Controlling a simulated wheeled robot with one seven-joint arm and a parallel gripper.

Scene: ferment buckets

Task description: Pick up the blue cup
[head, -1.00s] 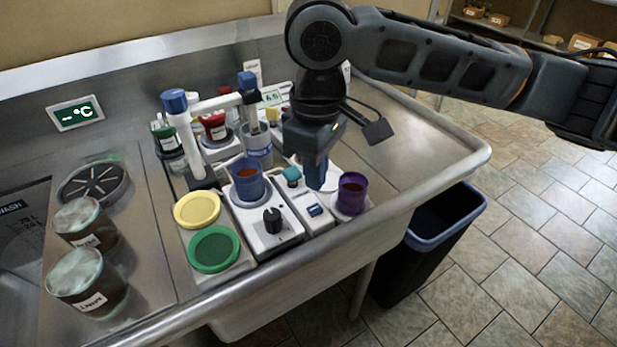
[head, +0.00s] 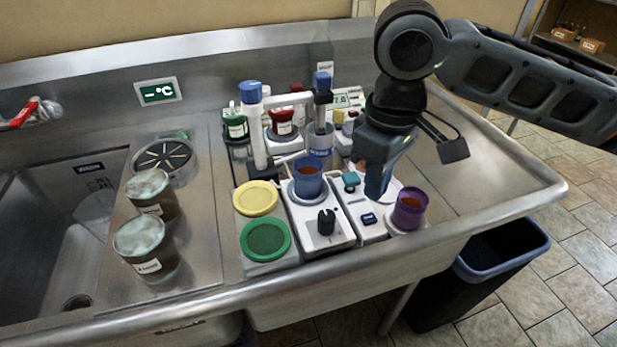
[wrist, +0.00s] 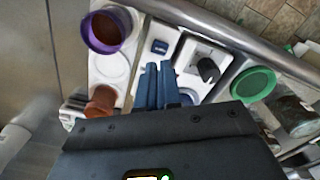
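The blue cup (head: 308,181) stands upright on the round plate of a white device with a black knob (head: 326,222), on the steel counter. It holds something reddish-brown. My gripper (head: 376,186) points down to the right of the blue cup, between it and a purple cup (head: 409,210), apart from both. In the wrist view its two blue fingers (wrist: 157,86) lie close side by side with nothing visible between them.
A white upright post with a blue cap (head: 251,115) and a horizontal arm stands behind the blue cup. Yellow (head: 256,198) and green (head: 265,240) lids lie left. Two jars (head: 147,249) stand farther left. The counter's right side is clear.

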